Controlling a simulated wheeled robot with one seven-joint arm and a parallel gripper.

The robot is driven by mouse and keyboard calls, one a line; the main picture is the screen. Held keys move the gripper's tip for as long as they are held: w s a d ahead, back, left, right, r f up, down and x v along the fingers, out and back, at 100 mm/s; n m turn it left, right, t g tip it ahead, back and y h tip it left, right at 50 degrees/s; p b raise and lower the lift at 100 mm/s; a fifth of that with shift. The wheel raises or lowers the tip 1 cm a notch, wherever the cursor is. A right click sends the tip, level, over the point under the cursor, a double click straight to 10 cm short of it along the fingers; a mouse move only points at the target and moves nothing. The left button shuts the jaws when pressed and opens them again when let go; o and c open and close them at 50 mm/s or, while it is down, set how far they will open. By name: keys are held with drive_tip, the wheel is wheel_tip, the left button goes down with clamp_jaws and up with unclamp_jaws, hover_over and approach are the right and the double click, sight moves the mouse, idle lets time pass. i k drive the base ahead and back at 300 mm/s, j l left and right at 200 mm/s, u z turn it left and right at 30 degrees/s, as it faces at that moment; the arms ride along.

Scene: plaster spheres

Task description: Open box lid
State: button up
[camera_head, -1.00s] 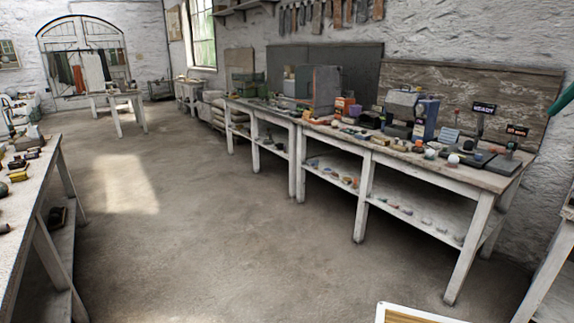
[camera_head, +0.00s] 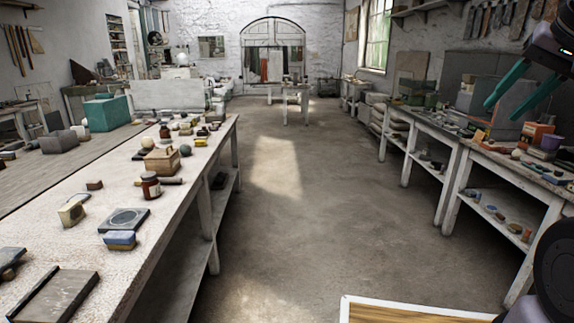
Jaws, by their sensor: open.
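A small wooden box (camera_head: 162,161) with a knob on top sits on the long white table at left. Its lid looks shut. A dark red jar with a white label (camera_head: 150,185) stands just in front of it. My gripper (camera_head: 505,111) is at the upper right, with its two teal fingers apart and nothing between them. It is raised in front of the right-hand bench, far across the aisle from the wooden box.
The white table (camera_head: 120,270) holds several small blocks, a grey slab (camera_head: 68,293) and a blue-topped block (camera_head: 120,240). A teal box (camera_head: 105,112) stands farther back at left. The right-hand bench (camera_head: 505,170) is cluttered. The floor aisle (camera_head: 290,210) between them is clear.

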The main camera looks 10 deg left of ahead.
sight(157, 153)
drive_tip(key=i+u, duration=0.25)
drive_tip(key=i, duration=0.35)
drive_tip(key=i+u, duration=0.3)
drive_tip(key=i, duration=0.25)
drive_tip(key=i+u, duration=0.4)
drive_tip(key=i, duration=0.15)
drive_tip(key=i+l+u, duration=0.15)
drive_tip(key=i+u, duration=0.25)
drive_tip(key=i, duration=0.15)
drive_tip(key=i+j+u, duration=0.1)
drive_tip(key=i+u, duration=0.7)
drive_tip(key=u, duration=0.15)
